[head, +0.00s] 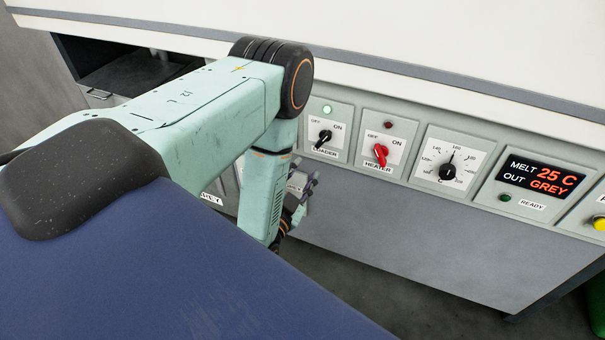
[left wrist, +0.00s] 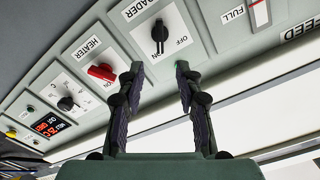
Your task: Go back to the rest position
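My left arm crosses the head view from the left, its forearm hanging down in front of the panel. My left gripper (head: 304,192) is partly hidden behind that forearm, below the loader switch. In the left wrist view my left gripper (left wrist: 158,72) has its fingers spread with nothing between them. The black loader switch (head: 323,139) lies beyond the fingertips, also seen in the left wrist view (left wrist: 159,36), and the green lamp (head: 327,109) above it is lit. My right gripper is out of view.
The red heater switch (head: 380,154) has a dark red lamp above it. Right of it are a black dial (head: 447,172) and a display (head: 540,177) reading melt 25 C, out grey. A yellow button (head: 599,223) is at the right edge. An open dark bay (head: 130,70) is at upper left.

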